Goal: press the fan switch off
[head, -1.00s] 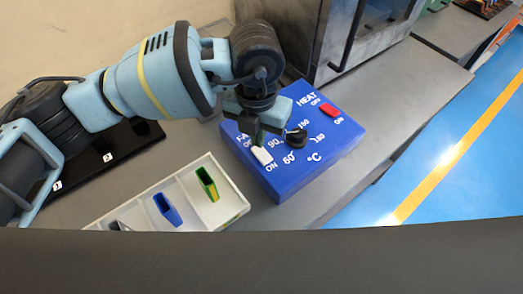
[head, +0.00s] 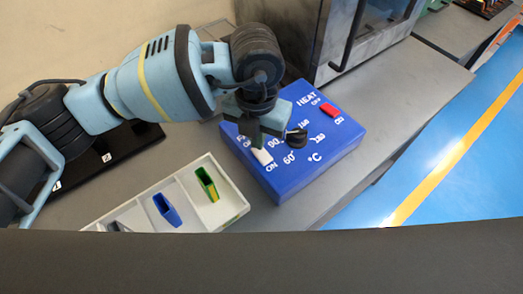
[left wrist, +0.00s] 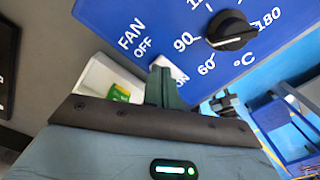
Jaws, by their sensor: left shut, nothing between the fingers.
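The white fan switch (head: 262,157) is on the near left part of the blue control box (head: 300,178), between the OFF and ON labels. Its tilt is hard to make out. My left gripper (head: 259,139) is shut and empty, pointing down over the fan switch at its OFF side. I cannot tell whether it touches. In the left wrist view the shut fingers (left wrist: 162,86) cover much of the switch; a white part of it (left wrist: 163,62) shows beyond them. My right gripper is not in view.
A black dial (head: 297,138) stands close right of the gripper, and a red heat switch (head: 329,109) lies farther right. A white tray (head: 232,217) with coloured pieces is in front. A dark metal cabinet (head: 322,45) stands behind the box.

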